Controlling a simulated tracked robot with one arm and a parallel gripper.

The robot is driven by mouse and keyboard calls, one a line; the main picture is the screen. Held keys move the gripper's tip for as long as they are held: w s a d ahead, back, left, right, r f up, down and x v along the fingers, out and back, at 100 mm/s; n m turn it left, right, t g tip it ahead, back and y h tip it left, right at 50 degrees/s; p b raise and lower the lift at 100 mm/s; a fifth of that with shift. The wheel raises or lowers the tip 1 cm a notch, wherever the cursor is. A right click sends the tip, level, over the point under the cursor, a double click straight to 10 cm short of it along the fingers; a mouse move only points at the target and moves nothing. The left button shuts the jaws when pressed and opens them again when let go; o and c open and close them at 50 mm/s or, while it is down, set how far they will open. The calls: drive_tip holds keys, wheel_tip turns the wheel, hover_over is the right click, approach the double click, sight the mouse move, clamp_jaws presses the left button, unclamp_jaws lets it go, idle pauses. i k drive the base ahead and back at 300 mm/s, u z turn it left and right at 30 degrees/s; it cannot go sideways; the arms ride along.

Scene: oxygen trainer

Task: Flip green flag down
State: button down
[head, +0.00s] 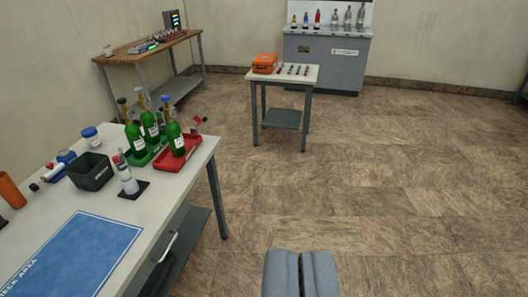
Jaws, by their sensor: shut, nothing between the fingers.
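My gripper (300,272) shows at the bottom centre, over the open floor. Its two grey fingers are together and hold nothing. It is apart from every table. I cannot make out a green flag in this view. On the wooden bench (150,55) at the back left, a row of small devices (160,38) shows some green, and a dark upright panel (172,19) has green marks. They are too small to tell whether any is a flag.
A white table (180,190) at the left bears green cylinders (178,138), a red tray (193,150), a black bin (90,171) and a blue mat (75,255). A small table (308,74) with an orange case (265,63) stands mid-room before a grey cabinet (326,65). The right floor is clear.

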sight(161, 114)
drive_tip(key=z, duration=0.35)
drive_tip(key=i, duration=2.55)
drive_tip(key=u, duration=0.6)
drive_tip(key=i, duration=1.1)
drive_tip(key=u, duration=1.25)
drive_tip(key=i, duration=0.9)
drive_tip(key=u, duration=0.45)
drive_tip(key=k, duration=0.9)
drive_tip(key=u, duration=0.2)
drive_tip(key=i, duration=0.5)
